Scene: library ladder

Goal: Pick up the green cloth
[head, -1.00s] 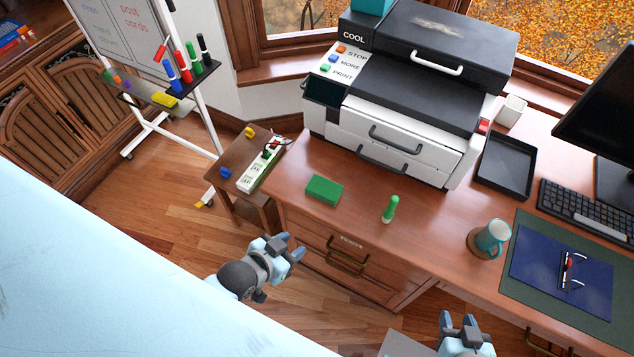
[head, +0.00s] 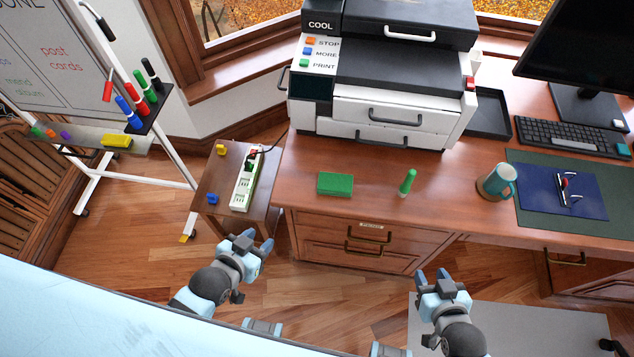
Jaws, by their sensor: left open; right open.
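A green folded rectangle (head: 335,184), which looks like the green cloth, lies flat on the brown desk (head: 450,205) near its front edge. A green upright stamp-like object (head: 407,182) stands to its right. My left gripper (head: 256,242) is open and empty, below and left of the cloth in the picture, in front of the desk and side table. My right gripper (head: 432,276) is open and empty, below and right of the cloth, in front of the drawers. Neither gripper touches the cloth.
A printer (head: 385,90) stands behind the cloth. A small side table (head: 222,172) holds a power strip (head: 243,185). A whiteboard stand (head: 150,178) is at left. Desk around the cloth is clear.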

